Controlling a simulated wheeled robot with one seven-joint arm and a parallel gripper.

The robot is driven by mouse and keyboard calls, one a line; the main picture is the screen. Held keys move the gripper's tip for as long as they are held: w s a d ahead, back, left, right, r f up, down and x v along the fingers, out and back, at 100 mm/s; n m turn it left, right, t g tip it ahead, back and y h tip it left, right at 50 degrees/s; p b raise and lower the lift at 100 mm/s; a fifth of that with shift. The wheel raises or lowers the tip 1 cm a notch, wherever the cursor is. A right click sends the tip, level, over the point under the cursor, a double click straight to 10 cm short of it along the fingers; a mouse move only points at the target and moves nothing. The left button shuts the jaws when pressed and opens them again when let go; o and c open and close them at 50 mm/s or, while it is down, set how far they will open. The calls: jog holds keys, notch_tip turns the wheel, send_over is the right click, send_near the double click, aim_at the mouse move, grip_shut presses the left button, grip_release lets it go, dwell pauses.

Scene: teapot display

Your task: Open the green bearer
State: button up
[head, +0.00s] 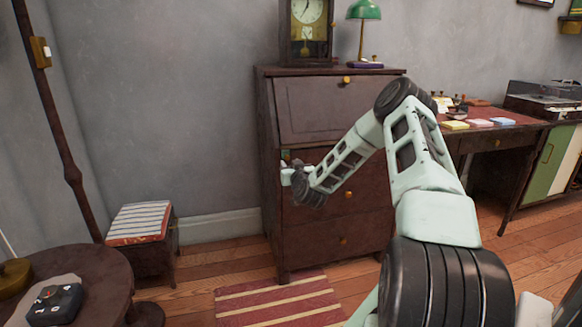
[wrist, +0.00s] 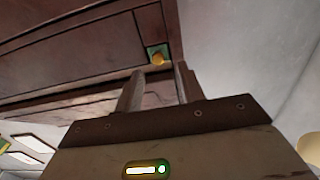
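The green bearer (wrist: 157,50) is a small square green end with a round brass knob, set in the dark wooden bureau (wrist: 80,50). It is near the top middle of the wrist view. In the head view a small green patch of it (head: 286,155) shows at the left of the bureau (head: 335,215), partly hidden by my gripper (head: 285,171). In the wrist view my gripper (wrist: 159,72) has its two fingers apart with nothing between them. The knob appears just beyond the fingertips, roughly in line with the gap. I cannot tell whether they touch.
The bureau's sloped lid (head: 325,108) and drawers are shut. A clock (head: 306,32) and green lamp (head: 362,12) stand on top. A striped stool (head: 140,222) is to the left, a round table (head: 95,280) at front left, a desk (head: 490,138) to the right.

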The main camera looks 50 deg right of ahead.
jog(key=shift+w+d, duration=0.1)
jog(key=shift+w, duration=0.1)
grip_shut()
dwell(0.6)
dwell(0.7)
grip_release()
jog(key=shift+s, duration=0.1)
jog(key=p+v, duration=0.1)
jog(key=v, duration=2)
jog(key=shift+a+p, duration=0.25)
jog(key=shift+p, duration=0.1)
